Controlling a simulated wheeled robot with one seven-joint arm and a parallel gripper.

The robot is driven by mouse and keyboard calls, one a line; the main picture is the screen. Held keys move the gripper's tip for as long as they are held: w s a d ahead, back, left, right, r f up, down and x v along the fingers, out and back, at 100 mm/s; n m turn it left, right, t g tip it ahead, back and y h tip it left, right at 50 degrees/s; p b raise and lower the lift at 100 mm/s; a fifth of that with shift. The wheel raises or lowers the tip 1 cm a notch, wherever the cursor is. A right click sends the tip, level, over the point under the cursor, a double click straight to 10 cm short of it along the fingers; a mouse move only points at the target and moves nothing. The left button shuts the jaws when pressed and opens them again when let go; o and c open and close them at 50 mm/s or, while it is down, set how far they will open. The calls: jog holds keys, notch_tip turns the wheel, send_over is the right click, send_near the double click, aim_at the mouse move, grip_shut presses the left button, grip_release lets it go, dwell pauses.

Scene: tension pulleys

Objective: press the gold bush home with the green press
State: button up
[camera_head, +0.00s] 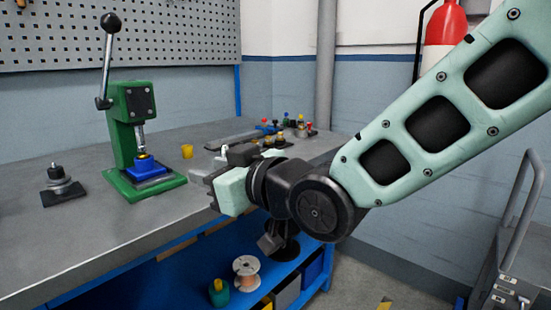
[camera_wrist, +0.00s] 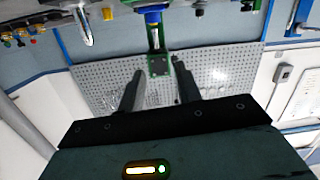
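The green press (camera_head: 130,118) stands on the bench at the left, its lever with a black knob (camera_head: 110,22) pointing up. A blue fixture (camera_head: 150,167) sits on its base, below the ram (camera_head: 140,138). A gold ring shape (camera_head: 143,156) shows at the fixture's top, close under the ram; I cannot tell how deep it sits. My gripper (camera_head: 203,182) is right of the press, near the bench's front edge. In the wrist view the fingers (camera_wrist: 158,72) are apart with nothing between them, and the press (camera_wrist: 158,62) appears upside down beyond them.
A small yellow cup-like piece (camera_head: 187,151) stands right of the press. A black-knobbed part on a dark plate (camera_head: 62,187) is at the left. Several coloured small parts (camera_head: 285,126) stand at the back right. A pegboard (camera_head: 150,35) is behind; bare bench lies in front.

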jog(key=s+d+f+m+g+h, duration=0.2)
jog(key=s+d+f+g+h, duration=0.3)
jog(key=d+f, duration=0.5)
jog(key=s+d+f+m+g+h+p, duration=0.1)
jog(key=s+d+f+g+h, duration=0.25)
jog(key=s+d, duration=0.45)
jog(key=s+d+f+m+g+h, duration=0.1)
jog(key=s+d+f+g+h, duration=0.2)
jog(key=s+d, duration=0.45)
notch_tip(320, 180, up, 15)
jog(key=t+p, duration=0.1)
jog(key=p, duration=1.3)
jog(key=shift+a+h+p, duration=0.3)
jog(key=shift+h, duration=0.15)
jog(key=shift+r, duration=0.3)
jog(key=c, duration=0.3)
grip_shut()
jog(key=shift+w, duration=0.1)
